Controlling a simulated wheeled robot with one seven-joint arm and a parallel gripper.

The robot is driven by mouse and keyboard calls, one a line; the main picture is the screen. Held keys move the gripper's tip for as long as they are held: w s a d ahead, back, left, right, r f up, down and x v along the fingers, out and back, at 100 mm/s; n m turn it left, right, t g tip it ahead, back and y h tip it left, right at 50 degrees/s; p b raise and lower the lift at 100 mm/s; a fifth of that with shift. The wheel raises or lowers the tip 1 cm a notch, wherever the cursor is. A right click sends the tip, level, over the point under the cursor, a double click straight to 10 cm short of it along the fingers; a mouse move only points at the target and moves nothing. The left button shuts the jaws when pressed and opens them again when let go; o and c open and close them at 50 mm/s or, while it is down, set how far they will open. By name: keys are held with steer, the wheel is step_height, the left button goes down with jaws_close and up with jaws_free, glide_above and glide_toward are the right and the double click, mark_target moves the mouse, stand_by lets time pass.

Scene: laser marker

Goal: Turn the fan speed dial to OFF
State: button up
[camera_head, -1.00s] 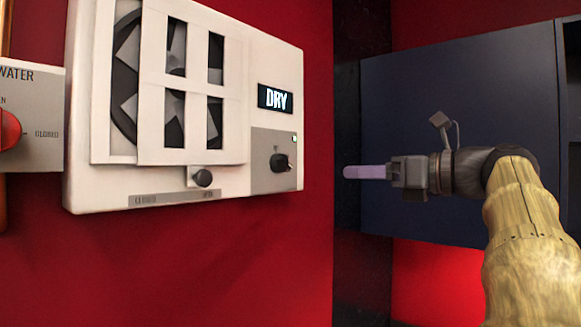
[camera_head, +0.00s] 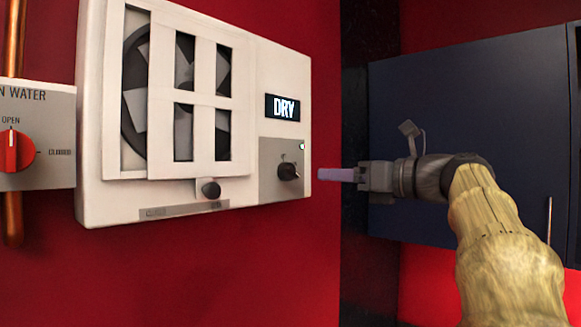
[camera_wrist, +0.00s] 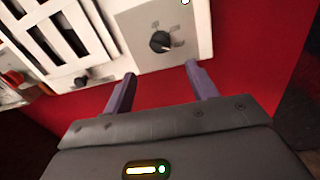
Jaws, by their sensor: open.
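The fan speed dial (camera_head: 288,171) is a small black knob on a grey panel (camera_head: 268,185) at the lower right of the white fan unit (camera_head: 264,75). In the wrist view the dial (camera_wrist: 160,41) lies ahead, between and beyond the fingertips. The marks around it are too small to read. My gripper (camera_head: 320,174) is just right of the dial in the head view, apart from it. In the wrist view my gripper (camera_wrist: 159,72) has its two purple fingers spread, with nothing between them.
A DRY display (camera_head: 283,108) sits above the dial. A black slider knob (camera_head: 211,189) is below the louvred fan opening. A red water valve knob (camera_head: 14,151) is on a grey panel at the far left. A dark blue cabinet (camera_head: 470,110) stands behind my arm.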

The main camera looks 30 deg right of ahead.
mark_target(294, 174)
steer(key=p+x, duration=0.4)
steer(key=x, duration=0.5)
steer(key=shift+s+r, duration=0.1)
steer(key=shift+w+a, duration=0.2)
steer(key=shift+w, duration=0.35)
